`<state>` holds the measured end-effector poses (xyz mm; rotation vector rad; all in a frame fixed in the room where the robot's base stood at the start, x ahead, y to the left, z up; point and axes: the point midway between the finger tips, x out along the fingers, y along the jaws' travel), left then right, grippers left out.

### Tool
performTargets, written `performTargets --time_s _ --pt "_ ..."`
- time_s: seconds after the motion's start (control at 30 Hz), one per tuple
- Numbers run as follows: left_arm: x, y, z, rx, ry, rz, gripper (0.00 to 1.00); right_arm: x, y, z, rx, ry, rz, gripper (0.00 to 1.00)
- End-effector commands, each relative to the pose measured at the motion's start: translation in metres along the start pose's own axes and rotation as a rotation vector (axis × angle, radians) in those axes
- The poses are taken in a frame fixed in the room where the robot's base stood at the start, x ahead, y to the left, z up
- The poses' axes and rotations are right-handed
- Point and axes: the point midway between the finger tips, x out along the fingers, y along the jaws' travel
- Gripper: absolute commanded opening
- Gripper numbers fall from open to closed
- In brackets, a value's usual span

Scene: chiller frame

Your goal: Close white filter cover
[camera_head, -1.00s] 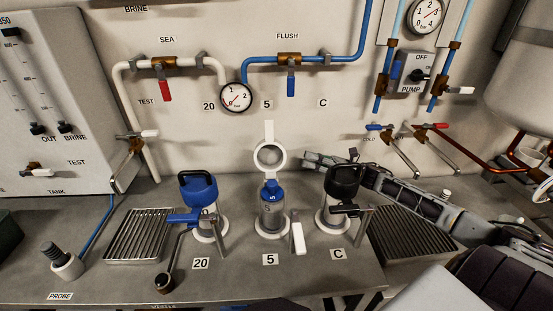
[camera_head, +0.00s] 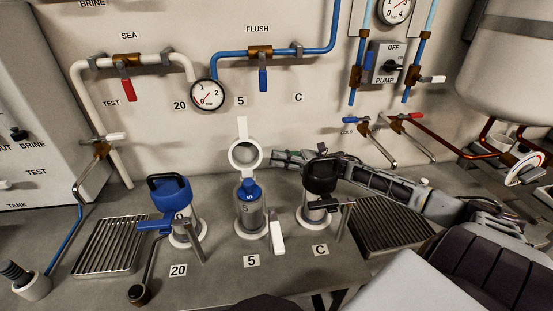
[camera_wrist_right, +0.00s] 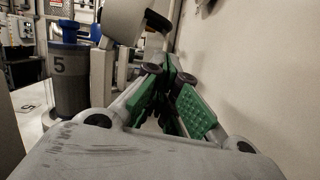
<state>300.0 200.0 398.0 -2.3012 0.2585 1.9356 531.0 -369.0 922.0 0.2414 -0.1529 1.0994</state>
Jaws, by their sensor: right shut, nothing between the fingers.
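The white filter cover (camera_head: 261,155) is a round ring lid with a tab on top. It stands raised open behind the middle filter housing (camera_head: 250,220), marked 5. A blue-topped filter (camera_head: 249,190) sits in that housing; its grey body marked 5 also shows at left in the right wrist view (camera_wrist_right: 68,85). My right gripper (camera_head: 280,158) is shut and empty, just right of the raised cover and behind the black-capped filter. Its green finger pads (camera_wrist_right: 172,103) show in the wrist view, near a pale part that may be the cover. Whether they touch is unclear. My left gripper is not in view.
The black-capped filter C (camera_head: 320,178) stands right of the middle housing, close to my right forearm. The blue-capped filter 20 (camera_head: 171,194) stands to the left. A white-handled lever (camera_head: 278,237) stands in front. The wall with pipes is close behind.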

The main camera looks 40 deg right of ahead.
Motion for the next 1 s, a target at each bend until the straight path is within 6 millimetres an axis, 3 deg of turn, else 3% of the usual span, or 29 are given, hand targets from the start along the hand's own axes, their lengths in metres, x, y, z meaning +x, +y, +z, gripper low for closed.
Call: performTargets --time_s 1.0 --pt "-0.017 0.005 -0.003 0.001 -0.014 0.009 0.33 0.073 0.000 0.001 -0.001 -0.001 0.001 0.00"
